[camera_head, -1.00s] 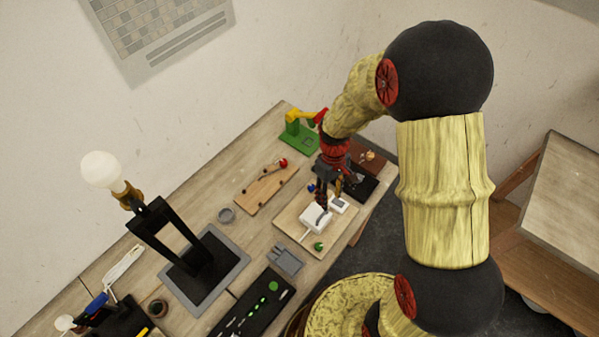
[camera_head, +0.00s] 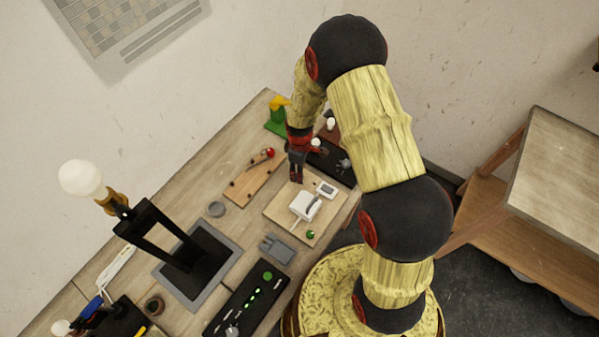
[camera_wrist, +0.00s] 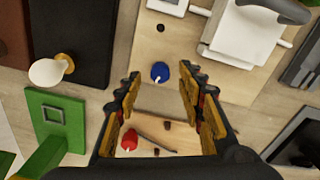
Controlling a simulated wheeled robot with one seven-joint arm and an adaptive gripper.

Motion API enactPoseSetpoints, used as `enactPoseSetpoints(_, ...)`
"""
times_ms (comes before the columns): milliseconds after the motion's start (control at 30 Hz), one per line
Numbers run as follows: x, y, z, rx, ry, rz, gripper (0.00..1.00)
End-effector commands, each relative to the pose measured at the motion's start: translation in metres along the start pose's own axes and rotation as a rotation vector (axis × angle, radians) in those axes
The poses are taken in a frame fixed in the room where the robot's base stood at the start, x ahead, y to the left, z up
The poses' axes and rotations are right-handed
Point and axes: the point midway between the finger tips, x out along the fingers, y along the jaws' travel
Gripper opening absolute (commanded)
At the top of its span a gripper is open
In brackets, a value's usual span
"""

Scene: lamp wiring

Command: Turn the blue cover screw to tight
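The blue cover screw (camera_wrist: 160,72), a small blue knob with a white mark, sits on a light wooden board (camera_wrist: 183,82) in the wrist view. In the head view it is hidden by my gripper. My gripper (camera_wrist: 160,85) is open, with its two fingers spread on either side of the line to the blue screw and nothing between them. In the head view my gripper (camera_head: 296,176) points down over the far left corner of the board (camera_head: 275,212). Contact with the screw cannot be seen.
A white box with a lever (camera_head: 306,206) and a small white meter (camera_head: 326,189) stand on the board, with a green knob (camera_head: 311,234) near its front edge. A board with a red knob (camera_head: 254,176) lies to the left. A green stand (camera_head: 277,122) is behind.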

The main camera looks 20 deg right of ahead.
Motion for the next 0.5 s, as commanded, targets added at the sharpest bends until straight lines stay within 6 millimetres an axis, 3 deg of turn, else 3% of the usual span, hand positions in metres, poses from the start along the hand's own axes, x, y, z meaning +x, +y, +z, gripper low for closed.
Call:
enactPoseSetpoints(200,0.017,0.0,0.0,0.001,0.0,0.0,0.39)
enactPoseSetpoints(500,0.018,0.0,0.0,0.001,0.0,0.0,0.38)
